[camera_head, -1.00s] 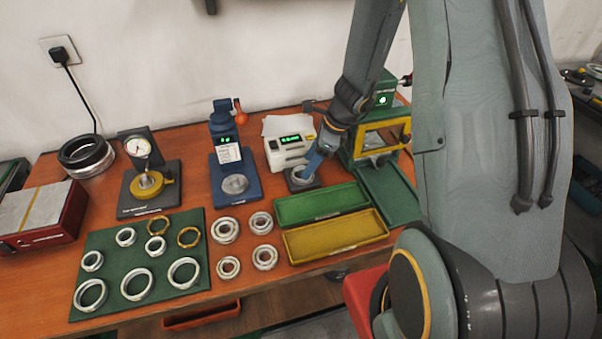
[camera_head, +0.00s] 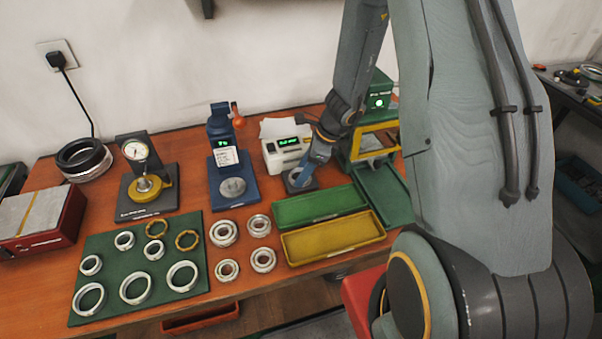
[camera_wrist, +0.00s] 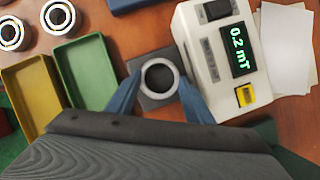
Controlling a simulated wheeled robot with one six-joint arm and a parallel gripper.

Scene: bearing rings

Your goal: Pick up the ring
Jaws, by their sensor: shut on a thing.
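My gripper (camera_wrist: 158,98) is shut on a silver ring (camera_wrist: 160,66) in the wrist view, with one blue fingertip on each side of it. The ring is at the small dark square plate (camera_wrist: 154,102) beside the white meter; I cannot tell whether it still touches the plate. In the head view my gripper (camera_head: 306,174) is over that plate (camera_head: 291,188), and its fingers hide most of the ring.
The white meter (camera_wrist: 208,58) reads "0.2 mT" right beside the gripper. Empty green (camera_head: 320,206) and yellow (camera_head: 334,237) trays lie in front. Several rings lie on the green mat (camera_head: 105,243) and on the table. A blue device (camera_head: 222,150) stands left of the meter.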

